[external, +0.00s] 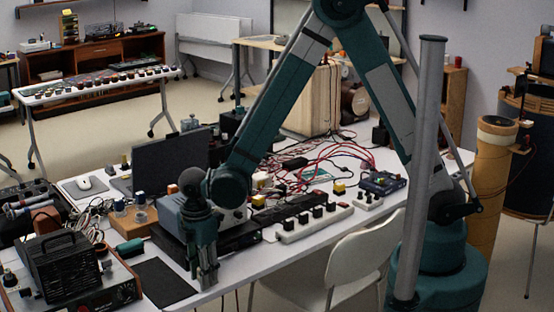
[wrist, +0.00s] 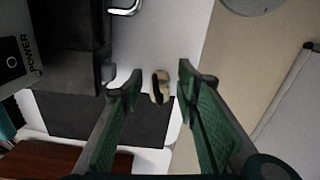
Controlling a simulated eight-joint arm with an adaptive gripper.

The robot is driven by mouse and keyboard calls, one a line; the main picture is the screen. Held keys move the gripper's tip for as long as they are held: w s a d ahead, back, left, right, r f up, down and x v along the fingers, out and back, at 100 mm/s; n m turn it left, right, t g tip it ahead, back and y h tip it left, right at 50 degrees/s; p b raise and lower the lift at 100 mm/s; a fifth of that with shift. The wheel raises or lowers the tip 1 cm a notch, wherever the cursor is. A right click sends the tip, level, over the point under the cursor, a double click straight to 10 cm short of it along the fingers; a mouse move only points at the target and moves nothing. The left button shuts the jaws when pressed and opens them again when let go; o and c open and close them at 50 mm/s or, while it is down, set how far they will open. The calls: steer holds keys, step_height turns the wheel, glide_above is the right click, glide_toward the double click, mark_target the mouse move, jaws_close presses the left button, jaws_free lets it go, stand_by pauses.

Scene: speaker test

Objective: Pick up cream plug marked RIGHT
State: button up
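A small cream plug (wrist: 157,92) with a dark part lies on the white table in the wrist view. It shows between the two fingers of my gripper (wrist: 160,78), ahead of the palm, with a gap on each side. Any marking on it is too small to read. My gripper is open and empty, pointing down. In the external view my gripper (external: 207,283) hangs low over the table's front edge, and the plug cannot be made out there.
A black mat (wrist: 60,117) lies left of the plug in the wrist view. The table edge and floor (wrist: 240,60) are to the right. A white chair (external: 345,265) stands in front of the table.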

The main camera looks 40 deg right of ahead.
steer(key=shift+c, duration=0.3)
steer(key=c, duration=0.8)
steer(key=shift+r, duration=0.2)
steer(key=shift+r+p, duration=1.05)
steer(key=shift+r, duration=3.8)
